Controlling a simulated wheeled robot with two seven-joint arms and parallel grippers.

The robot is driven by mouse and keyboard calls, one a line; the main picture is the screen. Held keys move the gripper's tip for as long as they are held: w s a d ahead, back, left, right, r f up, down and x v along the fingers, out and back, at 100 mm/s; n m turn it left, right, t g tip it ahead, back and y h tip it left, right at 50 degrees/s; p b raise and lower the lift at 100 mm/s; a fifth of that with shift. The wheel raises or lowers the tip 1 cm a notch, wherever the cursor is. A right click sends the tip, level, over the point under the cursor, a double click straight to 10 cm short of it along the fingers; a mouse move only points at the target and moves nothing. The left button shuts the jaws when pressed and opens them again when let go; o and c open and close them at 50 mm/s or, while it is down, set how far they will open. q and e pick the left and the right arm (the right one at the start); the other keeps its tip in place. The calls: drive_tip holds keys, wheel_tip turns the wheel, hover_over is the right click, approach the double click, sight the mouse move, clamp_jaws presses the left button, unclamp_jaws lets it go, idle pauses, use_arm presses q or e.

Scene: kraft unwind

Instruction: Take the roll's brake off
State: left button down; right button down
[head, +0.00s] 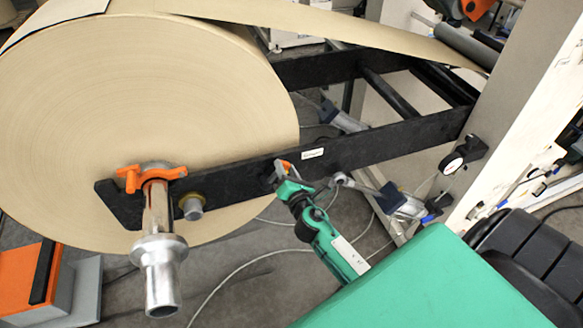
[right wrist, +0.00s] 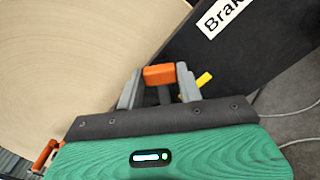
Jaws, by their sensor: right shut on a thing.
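The big brown paper roll (head: 130,110) sits on a metal shaft (head: 158,215) beside the black arm of the stand (head: 370,145). In the right wrist view the label (right wrist: 222,15) reads "Brak", cut off by the frame. My right gripper (head: 282,174) is shut on the orange handle (right wrist: 159,75), with a grey finger on each side of it. A small yellow piece (right wrist: 204,78) shows beside the right finger. My left gripper is out of view.
An orange clamp (head: 150,177) is on the shaft by the roll. An orange and grey block (head: 30,275) stands at lower left. Cables lie on the grey floor (head: 285,285).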

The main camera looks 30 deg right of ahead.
drive_tip(key=shift+w+a+r+n+p, duration=0.1)
drive_tip(key=shift+a+r+n+p, duration=0.2)
drive_tip(key=shift+a+n+p, duration=0.25)
drive_tip(key=shift+w+a+r+n+p, duration=0.15)
drive_tip(key=shift+a+r+n+p, duration=0.15)
drive_tip(key=shift+n, duration=0.5)
drive_tip(key=shift+w+a+r+n+p, duration=0.1)
drive_tip(key=shift+a+r+n+p, duration=0.15)
drive_tip(key=shift+a+n+p, duration=0.3)
drive_tip(key=c, duration=0.9)
unclamp_jaws()
